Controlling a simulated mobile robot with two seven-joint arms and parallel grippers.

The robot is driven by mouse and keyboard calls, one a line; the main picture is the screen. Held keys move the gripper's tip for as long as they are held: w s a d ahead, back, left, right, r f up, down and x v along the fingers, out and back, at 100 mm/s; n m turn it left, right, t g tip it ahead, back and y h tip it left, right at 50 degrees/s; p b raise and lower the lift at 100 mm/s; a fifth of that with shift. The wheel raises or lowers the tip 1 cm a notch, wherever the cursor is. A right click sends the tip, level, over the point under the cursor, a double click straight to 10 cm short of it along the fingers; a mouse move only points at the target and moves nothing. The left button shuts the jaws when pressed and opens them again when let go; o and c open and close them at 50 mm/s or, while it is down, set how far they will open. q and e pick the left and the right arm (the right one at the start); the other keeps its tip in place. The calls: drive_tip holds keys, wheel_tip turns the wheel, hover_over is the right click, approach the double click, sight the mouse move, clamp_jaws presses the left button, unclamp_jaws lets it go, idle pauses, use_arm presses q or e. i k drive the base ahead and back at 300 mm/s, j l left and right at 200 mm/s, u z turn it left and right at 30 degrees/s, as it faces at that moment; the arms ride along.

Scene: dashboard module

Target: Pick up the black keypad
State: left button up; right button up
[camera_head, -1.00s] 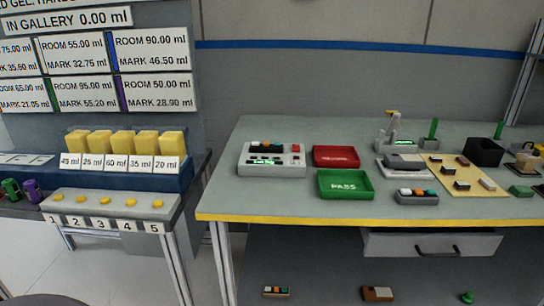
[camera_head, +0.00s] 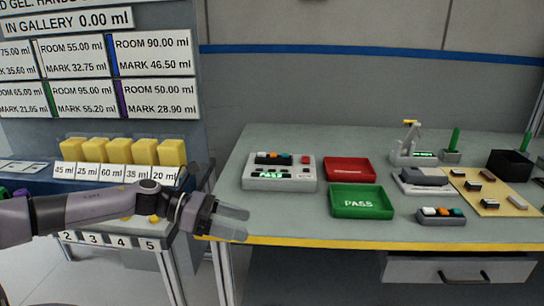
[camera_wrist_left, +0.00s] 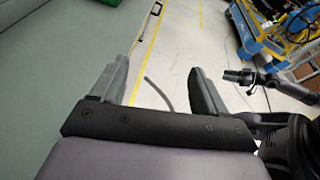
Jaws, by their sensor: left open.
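A black keypad with white, orange and teal buttons (camera_head: 274,158) sits in the top of a white tester unit (camera_head: 279,174) on the bench. A dark grey keypad with similar buttons (camera_head: 441,216) lies near the bench's front edge, right of the green tray. My left gripper (camera_head: 243,224) is open and empty at the bench's front left corner, nearer to me than the tester. The left wrist view shows both fingers (camera_wrist_left: 158,75) apart with floor between them and no keypad.
A red tray (camera_head: 350,169) and a green PASS tray (camera_head: 361,202) stand right of the tester. Farther right are a grey device (camera_head: 425,180), a yellow mat (camera_head: 488,193) with small blocks and a black bin (camera_head: 510,165). Bare bench surface lies in front of the tester.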

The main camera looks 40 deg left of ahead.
sight(267, 161)
drive_tip(key=i+j, duration=0.45)
drive_tip(key=j, duration=0.15)
drive_tip(key=i+j, duration=0.4)
drive_tip(key=j, duration=0.15)
